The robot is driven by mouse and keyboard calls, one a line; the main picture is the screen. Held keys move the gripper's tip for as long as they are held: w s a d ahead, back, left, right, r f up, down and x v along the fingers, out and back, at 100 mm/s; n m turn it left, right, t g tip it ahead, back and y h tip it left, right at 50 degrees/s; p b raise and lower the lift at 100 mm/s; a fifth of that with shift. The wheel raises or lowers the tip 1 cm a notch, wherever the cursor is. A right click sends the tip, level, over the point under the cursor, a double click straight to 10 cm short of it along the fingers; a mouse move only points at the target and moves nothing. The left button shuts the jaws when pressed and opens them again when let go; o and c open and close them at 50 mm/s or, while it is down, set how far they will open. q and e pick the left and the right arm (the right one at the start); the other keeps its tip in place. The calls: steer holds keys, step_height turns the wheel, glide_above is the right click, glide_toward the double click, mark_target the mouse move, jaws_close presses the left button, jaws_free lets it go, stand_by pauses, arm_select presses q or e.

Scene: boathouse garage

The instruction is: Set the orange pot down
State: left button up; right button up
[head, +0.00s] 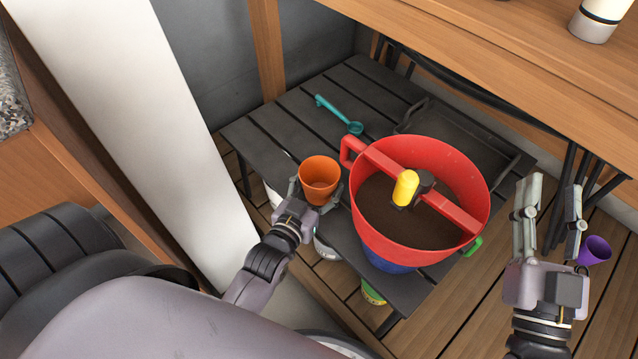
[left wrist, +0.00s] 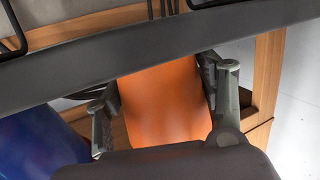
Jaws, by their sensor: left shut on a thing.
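The orange pot (head: 319,172) is upright at the left edge of the dark slatted table (head: 285,128), left of the big red bucket. My left gripper (head: 318,190) is shut on it, one finger on each side. In the left wrist view the orange pot (left wrist: 165,108) fills the space between the fingers, and a dark band crosses in front of part of it. I cannot tell whether its base touches the table; the base is hidden. My right gripper (head: 555,186) is open and empty, to the right of the table.
The red bucket (head: 458,178), full of soil, has a yellow-handled tool (head: 405,187) on its handle bar. A teal scoop (head: 340,114) and a black tray (head: 505,162) are on the table. A purple cup (head: 596,250) is beside my right gripper. The table's back left is clear.

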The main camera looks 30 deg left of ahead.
arm_select(q)
steer(key=shift+f, duration=0.1)
steer(key=o, duration=1.5)
steer(key=shift+c, duration=0.2)
steer(key=shift+s, duration=0.35)
steer(key=s+r, duration=0.1)
steer(key=s, duration=1)
steer(key=shift+d+r, duration=0.3)
steer(key=shift+r, duration=0.05)
steer(key=shift+s, duration=0.1)
steer(key=shift+c, duration=0.6)
jaws_close()
